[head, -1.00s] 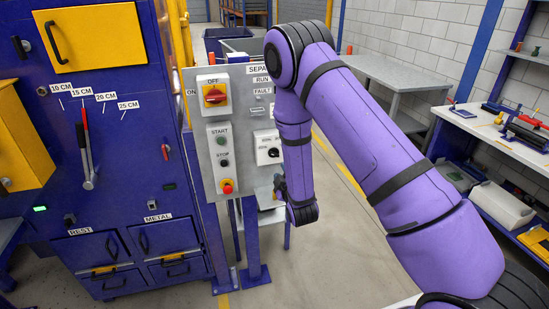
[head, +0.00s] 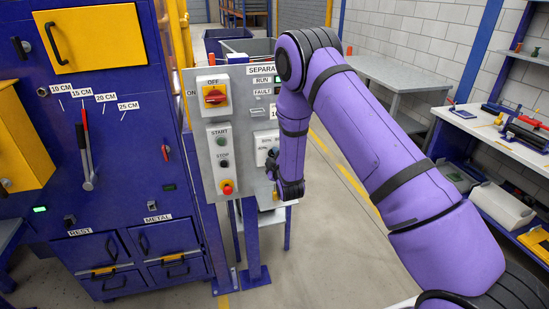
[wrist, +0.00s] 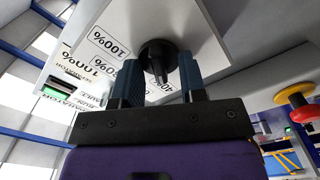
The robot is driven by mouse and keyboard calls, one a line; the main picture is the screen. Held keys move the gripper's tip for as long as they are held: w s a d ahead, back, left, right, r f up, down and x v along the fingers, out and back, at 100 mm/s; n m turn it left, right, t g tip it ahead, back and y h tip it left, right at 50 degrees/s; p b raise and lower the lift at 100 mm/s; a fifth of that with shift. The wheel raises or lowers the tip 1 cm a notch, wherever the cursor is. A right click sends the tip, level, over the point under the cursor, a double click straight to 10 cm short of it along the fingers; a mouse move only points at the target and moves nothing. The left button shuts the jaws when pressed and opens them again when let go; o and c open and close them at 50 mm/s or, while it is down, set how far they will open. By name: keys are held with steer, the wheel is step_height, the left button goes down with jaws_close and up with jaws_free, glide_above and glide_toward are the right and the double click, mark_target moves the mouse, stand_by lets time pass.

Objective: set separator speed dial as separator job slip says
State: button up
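The separator speed dial (wrist: 158,62) is a black round knob with a ridge, on a light plate with percent labels. In the wrist view it sits between the two fingers of my gripper (wrist: 161,74), which is open. The fingers flank the knob with gaps showing; I cannot tell if either touches. Labels such as 100% and 40% read upside down there. A white slip (wrist: 98,68) beside the plate seems to read 100% with SEPARATOR on it. In the head view my gripper (head: 271,163) is at the dial plate (head: 263,145) and hides the knob.
The grey control panel (head: 243,195) carries a red-yellow OFF switch (head: 214,95) and a start/stop box (head: 221,150) with a red emergency button (head: 227,188) left of my gripper. A blue machine (head: 130,190) stands left.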

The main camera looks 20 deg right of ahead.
steer(key=shift+c, duration=0.2)
jaws_close()
steer(key=shift+m, duration=0.3)
steer(key=m, duration=2.3)
steer(key=shift+d, duration=0.35)
